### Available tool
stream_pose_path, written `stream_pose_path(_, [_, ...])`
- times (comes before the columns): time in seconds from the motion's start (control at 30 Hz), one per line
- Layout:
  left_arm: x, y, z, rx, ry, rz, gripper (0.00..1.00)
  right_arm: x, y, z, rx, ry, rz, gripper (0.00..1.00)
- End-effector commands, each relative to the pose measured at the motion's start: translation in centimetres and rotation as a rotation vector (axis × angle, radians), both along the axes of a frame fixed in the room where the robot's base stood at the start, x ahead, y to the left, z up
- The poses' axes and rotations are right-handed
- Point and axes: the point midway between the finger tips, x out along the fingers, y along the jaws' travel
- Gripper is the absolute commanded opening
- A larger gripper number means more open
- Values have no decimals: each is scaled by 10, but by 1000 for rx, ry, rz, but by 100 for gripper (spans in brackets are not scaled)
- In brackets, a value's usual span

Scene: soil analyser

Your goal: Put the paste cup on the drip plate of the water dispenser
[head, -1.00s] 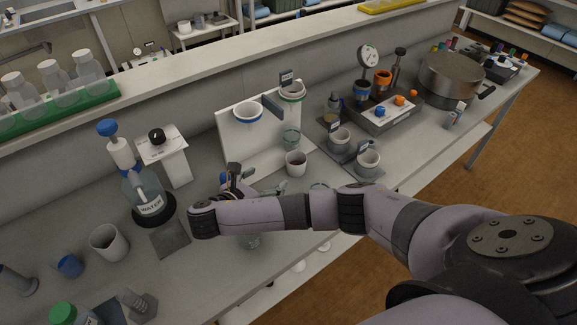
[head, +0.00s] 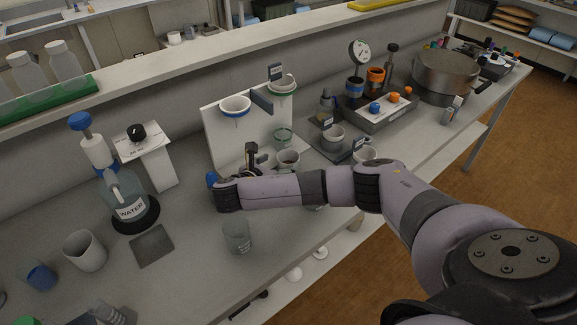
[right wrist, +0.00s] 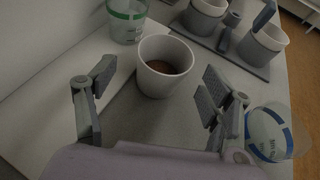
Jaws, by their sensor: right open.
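The paste cup, a white cup with brown content (head: 288,161), stands upright on the bench in front of the white funnel stand. In the right wrist view the cup (right wrist: 160,82) stands just beyond and between my right fingertips. My right gripper (right wrist: 158,92) is open and empty, with one finger on each side of the near space. In the head view the right gripper (head: 258,162) is just left of the cup, partly hidden by its own wrist. The water dispenser (head: 128,207) stands at left, and its grey square drip plate (head: 152,246) lies bare in front of it.
A glass beaker (head: 238,237) stands near the front edge. A green-banded beaker (right wrist: 127,20) is behind the cup and a blue-banded one (right wrist: 270,135) is right of my gripper. A white mug (head: 85,251) stands left of the plate. Grey holders with cups (right wrist: 262,45) are at right.

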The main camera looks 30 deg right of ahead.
Motion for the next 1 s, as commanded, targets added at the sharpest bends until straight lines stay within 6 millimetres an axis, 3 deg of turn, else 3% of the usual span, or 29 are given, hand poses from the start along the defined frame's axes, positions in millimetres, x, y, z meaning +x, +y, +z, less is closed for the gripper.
stream_pose_path(0.4, [0, 0, 11, 0, 0, 1, 71, 15, -42, -18, -1, 0, -2, 74])
stream_pose_path(0.73, [0, 0, 11, 0, 0, 1, 71, 18, -47, -22, 1, 0, 1, 74])
stream_pose_path(1.0, [0, 0, 11, 0, 0, 1, 71, 18, -47, -22, 1, 0, 0, 56])
